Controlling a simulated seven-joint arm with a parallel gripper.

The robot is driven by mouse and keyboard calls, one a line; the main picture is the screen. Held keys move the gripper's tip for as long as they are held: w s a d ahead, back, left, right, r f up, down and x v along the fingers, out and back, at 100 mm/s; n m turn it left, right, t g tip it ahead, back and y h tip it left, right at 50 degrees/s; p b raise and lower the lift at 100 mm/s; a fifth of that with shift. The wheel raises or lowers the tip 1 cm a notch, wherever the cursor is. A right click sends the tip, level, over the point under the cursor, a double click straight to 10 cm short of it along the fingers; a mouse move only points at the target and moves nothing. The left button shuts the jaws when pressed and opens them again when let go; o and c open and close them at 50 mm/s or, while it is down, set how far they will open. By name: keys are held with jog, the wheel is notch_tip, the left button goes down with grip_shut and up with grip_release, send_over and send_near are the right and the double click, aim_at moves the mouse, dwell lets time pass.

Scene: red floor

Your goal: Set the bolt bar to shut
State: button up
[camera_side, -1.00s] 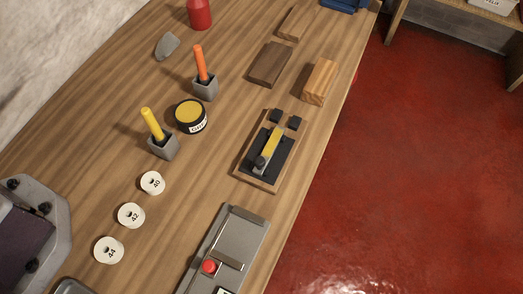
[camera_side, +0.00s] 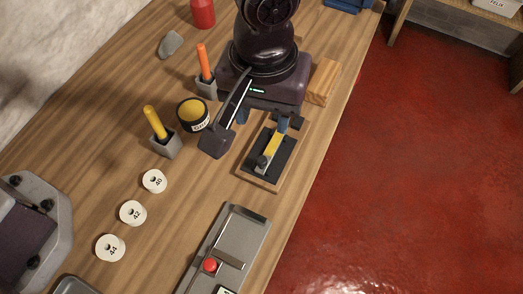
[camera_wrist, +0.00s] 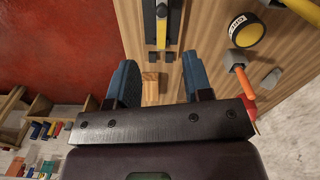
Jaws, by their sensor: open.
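The bolt is a black plate (camera_side: 286,158) on a wooden base (camera_side: 262,182) near the right edge of the bench. Its yellow bar (camera_side: 272,145) carries a dark knob (camera_side: 263,160) toward the near end. One dark keeper block (camera_side: 298,124) shows at the far end; my gripper hides most of that end now. My gripper (camera_side: 263,120) points down with blue fingers apart, above the far end of the bolt. In the wrist view my gripper (camera_wrist: 160,82) is open and empty, with the yellow bar (camera_wrist: 163,46) beyond the fingertips, near the top edge.
A wooden block (camera_side: 322,82) stands right of my wrist. Left are a round yellow-topped tin (camera_side: 193,113), an orange-handled tool (camera_side: 202,62) and a yellow-handled tool (camera_side: 155,122) in grey holders. A grey metal fixture with a red knob (camera_side: 210,265) lies nearer. Bench around the white discs (camera_side: 133,213) is mostly clear.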

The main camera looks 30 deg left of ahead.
aim_at(261, 160)
jog(key=shift+n, duration=0.4)
notch_tip(261, 160, down, 13)
jog(key=shift+a+f, duration=0.1)
jog(key=shift+a, duration=0.05)
